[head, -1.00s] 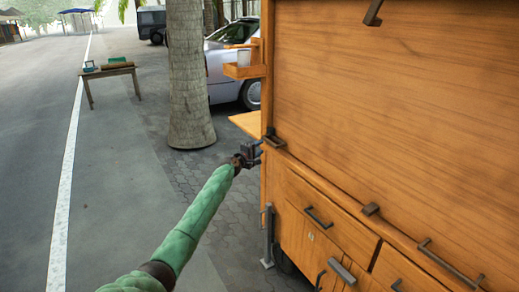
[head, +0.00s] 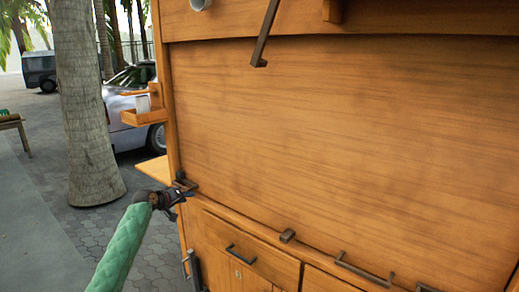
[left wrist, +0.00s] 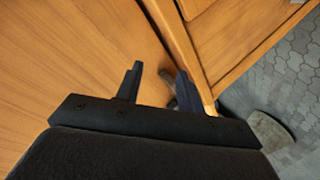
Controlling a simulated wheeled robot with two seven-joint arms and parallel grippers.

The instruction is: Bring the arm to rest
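My left arm comes in from the lower left in a green sleeve. Its dark left gripper (head: 182,194) is at the left corner of the wooden cart (head: 340,150), just below a small dark bracket (head: 186,182) on the ledge. In the left wrist view the two fingers of the left gripper (left wrist: 158,85) stand apart with wood behind them and nothing clearly held. A grey piece partly shows beside the right finger; I cannot tell whether they touch. My right gripper is in neither view.
The cart has a drawer (head: 250,252) with a dark handle, a side tray (head: 143,117) and a side shelf (head: 155,168). A palm trunk (head: 85,110) stands at the left, with a parked silver car (head: 135,90) behind. Paving lies open between trunk and cart.

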